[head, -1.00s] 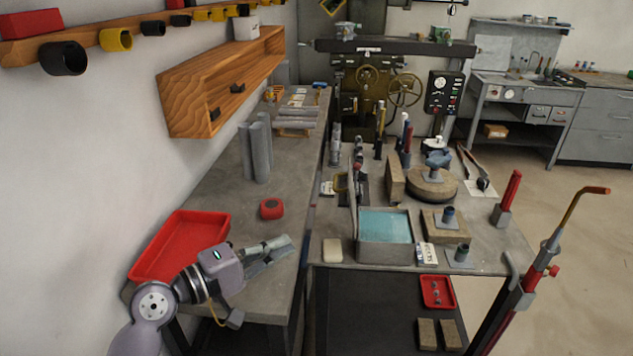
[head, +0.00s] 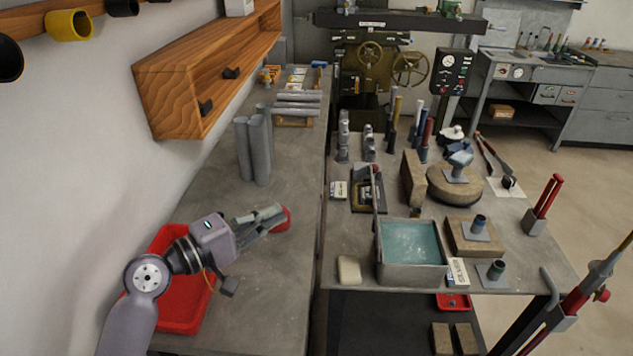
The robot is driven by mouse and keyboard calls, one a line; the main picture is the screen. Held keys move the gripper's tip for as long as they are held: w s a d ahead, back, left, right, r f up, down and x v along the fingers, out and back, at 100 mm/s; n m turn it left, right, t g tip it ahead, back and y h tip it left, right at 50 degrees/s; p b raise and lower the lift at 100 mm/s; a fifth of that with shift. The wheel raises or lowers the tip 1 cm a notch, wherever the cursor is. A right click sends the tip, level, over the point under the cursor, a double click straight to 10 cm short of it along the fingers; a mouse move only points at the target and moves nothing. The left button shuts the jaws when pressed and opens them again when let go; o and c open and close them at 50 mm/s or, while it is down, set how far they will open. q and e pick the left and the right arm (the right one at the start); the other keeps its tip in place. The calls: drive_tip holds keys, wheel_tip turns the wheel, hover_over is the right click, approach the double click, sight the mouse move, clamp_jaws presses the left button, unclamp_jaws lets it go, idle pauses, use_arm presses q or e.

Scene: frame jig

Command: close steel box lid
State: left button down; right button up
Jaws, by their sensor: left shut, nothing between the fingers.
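The steel box (head: 410,276) stands open near the front of the right-hand bench, with a teal surface (head: 410,243) showing inside. Its lid (head: 376,206) seems to stand upright at the box's left side, seen nearly edge-on as a thin plate. My left gripper (head: 277,220) is shut and empty. It is over the left bench, left of the box and clearly apart from it and the lid. It partly covers a small red round object (head: 285,213). My right gripper is out of view.
A red tray (head: 190,312) lies under my left arm. Grey cylinders (head: 254,150) stand on the left bench. A pale block (head: 349,270) sits left of the box, and a wooden block with a fitting (head: 474,240) stands right of it. A gap separates the benches.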

use_arm(q)
drive_tip(key=w+d+p, duration=0.3)
drive_tip(key=w+d, duration=0.3)
drive_tip(key=d, duration=0.5)
drive_tip(key=shift+d+p, duration=0.3)
drive_tip(key=shift+p, duration=0.1)
drive_tip(key=shift+w, duration=0.1)
drive_tip(key=shift+r, duration=0.15)
